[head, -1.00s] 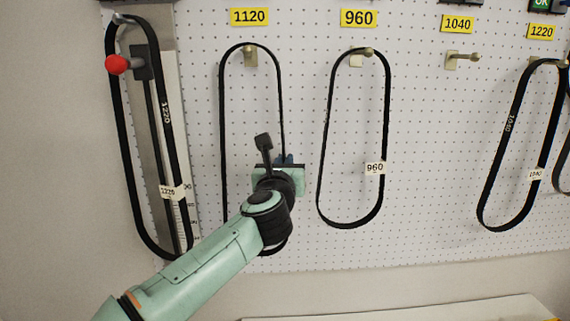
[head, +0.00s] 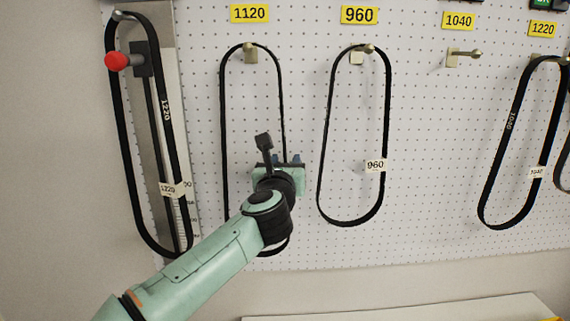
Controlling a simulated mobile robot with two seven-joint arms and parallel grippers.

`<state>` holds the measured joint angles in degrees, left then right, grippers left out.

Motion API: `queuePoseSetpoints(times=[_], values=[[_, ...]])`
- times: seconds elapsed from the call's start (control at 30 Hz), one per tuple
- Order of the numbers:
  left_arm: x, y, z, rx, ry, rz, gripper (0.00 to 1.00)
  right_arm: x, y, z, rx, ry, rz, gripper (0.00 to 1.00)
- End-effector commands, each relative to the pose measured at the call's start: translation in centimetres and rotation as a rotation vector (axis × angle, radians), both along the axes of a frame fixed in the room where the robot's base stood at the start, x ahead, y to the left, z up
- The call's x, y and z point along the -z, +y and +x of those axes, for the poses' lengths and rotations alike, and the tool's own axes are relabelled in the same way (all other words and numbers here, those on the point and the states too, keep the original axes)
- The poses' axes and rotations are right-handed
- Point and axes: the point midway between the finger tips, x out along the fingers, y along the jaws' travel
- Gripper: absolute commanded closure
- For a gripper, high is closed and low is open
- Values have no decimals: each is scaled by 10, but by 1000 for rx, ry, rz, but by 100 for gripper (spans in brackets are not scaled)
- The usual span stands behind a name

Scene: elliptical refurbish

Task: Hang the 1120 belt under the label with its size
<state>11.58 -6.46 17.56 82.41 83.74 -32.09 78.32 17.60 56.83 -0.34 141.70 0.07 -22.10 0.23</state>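A black belt (head: 223,120) hangs from the hook (head: 250,56) under the yellow 1120 label (head: 249,13). It hangs as a long upright loop. My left gripper (head: 286,159) is at the lower part of its right strand, with its fingertips spread on either side of the strand. The hand and forearm cover part of the belt's lower loop, and no size tag on it shows. My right gripper is not in view.
A belt tagged 960 (head: 387,110) hangs under the 960 label. The 1040 hook (head: 462,56) is empty. A belt marked 1040 (head: 511,125) hangs near the 1220 label. A belt marked 1220 (head: 165,120) hangs at left by a red knob (head: 117,61).

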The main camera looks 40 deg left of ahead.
Motion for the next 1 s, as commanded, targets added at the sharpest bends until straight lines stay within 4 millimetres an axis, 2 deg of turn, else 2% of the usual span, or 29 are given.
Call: queuePoseSetpoints(times=[0.23, 0.37, 0.8, 1.0], values=[[0, 0, -1, 0, 1, -1, 61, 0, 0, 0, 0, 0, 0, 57], [1, -5, -9, 1, -1, 0, 61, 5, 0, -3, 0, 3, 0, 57], [2, -51, -89, 2, -1, 0, 61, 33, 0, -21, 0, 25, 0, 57], [1, -64, -111, 1, -1, 1, 61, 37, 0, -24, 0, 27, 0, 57]])
